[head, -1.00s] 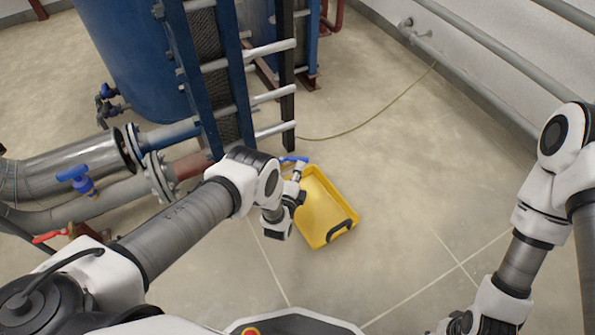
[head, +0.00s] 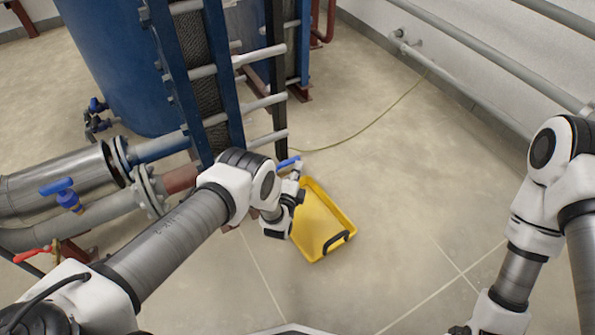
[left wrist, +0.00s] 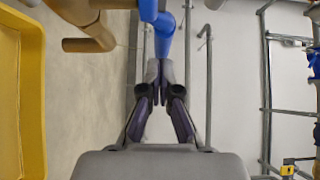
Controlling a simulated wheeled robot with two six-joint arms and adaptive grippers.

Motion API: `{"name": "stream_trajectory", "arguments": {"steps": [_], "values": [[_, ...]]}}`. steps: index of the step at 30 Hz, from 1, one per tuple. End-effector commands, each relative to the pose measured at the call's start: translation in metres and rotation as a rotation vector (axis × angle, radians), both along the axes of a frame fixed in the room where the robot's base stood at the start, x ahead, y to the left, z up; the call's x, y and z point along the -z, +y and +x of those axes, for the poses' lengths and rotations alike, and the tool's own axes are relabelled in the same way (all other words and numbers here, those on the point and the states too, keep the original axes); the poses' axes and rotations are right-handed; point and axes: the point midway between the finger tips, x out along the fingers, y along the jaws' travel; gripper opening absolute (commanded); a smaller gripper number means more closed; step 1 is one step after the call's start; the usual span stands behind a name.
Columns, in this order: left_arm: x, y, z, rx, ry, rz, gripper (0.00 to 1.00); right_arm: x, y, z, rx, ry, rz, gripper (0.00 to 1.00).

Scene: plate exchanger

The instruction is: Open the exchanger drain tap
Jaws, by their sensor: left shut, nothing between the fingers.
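The drain tap's blue lever (head: 288,161) shows low at the foot of the exchanger (head: 205,85), just above the yellow tray. In the left wrist view the blue lever (left wrist: 165,36) hangs down from the top, just beyond the fingertips. My left gripper (left wrist: 159,68) is shut and empty, with its tips close to the lever's end; I cannot tell whether they touch. In the head view my left gripper (head: 299,172) is beside the lever, partly hidden by its own wrist. The tap's body is mostly hidden. My right arm is at the right, its gripper out of frame.
The yellow tray (head: 321,226) lies on the floor under the tap; its wall (left wrist: 38,95) shows in the left wrist view. Pipes with a blue-handled valve (head: 67,195) and a red-handled valve (head: 33,255) are at the left. Floor right of the tray is clear.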

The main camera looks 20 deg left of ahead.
Motion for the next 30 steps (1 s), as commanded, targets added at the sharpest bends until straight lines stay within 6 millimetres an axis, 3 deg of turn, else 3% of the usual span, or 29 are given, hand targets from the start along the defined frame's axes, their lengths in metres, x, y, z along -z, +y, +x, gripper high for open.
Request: {"name": "stream_trajectory", "arguments": {"steps": [16, 30], "values": [[0.0, 0.0, -0.007, 0.0, 0.0, 0.0, 0.0, 0.0, 0.0, 0.0, 0.0, 0.0, 0.0, 0.4], [0.001, -0.001, -0.11, 0.001, 0.003, 0.001, 0.0, 0.0, 0.0, 0.0, 0.0, 0.0, 0.0, 0.4]]}}
